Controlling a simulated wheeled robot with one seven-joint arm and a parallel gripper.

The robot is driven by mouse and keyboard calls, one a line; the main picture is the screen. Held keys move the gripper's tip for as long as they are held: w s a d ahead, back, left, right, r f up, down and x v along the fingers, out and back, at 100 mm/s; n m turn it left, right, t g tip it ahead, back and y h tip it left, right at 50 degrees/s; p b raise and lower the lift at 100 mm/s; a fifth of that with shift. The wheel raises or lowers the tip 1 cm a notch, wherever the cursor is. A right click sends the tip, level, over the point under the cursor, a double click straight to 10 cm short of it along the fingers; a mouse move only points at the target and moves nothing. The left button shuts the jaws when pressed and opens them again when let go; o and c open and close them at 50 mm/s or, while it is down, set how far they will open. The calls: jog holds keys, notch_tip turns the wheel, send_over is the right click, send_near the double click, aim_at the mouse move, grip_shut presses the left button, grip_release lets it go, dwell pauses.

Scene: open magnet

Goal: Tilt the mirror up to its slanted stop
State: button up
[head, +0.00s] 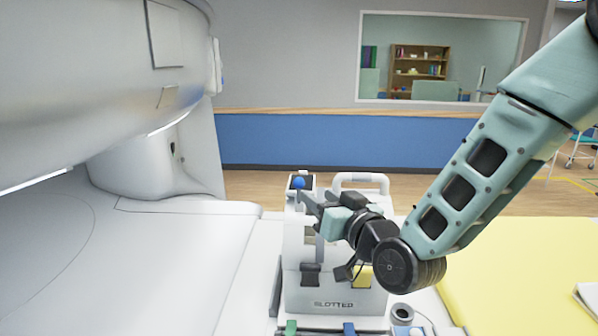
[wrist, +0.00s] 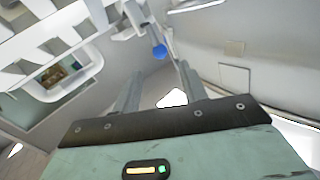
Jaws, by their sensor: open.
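I cannot make out the mirror for certain in either view. A blue ball knob (head: 298,183) sits at the top left of a white unit marked SLOTTED (head: 335,293). In the wrist view the blue knob (wrist: 160,52) shows beyond and between my fingertips. My gripper (head: 308,202) is open, with nothing visible between its fingers, close to the knob at the unit's upper left. The two grey fingers of my gripper (wrist: 160,80) stand apart in the wrist view. My gripper and wrist hide part of the unit.
The large white magnet (head: 90,85) fills the left side. A white loop handle (head: 360,178) rises behind my wrist. A yellow pad (head: 530,265) lies at the right. Dark and yellow tabs (head: 311,274) and small coloured items (head: 349,328) are at the unit's front.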

aim_at(302, 185)
jog(key=p+x, duration=0.3)
jog(key=x, duration=0.6)
jog(key=shift+w, duration=0.1)
grip_shut()
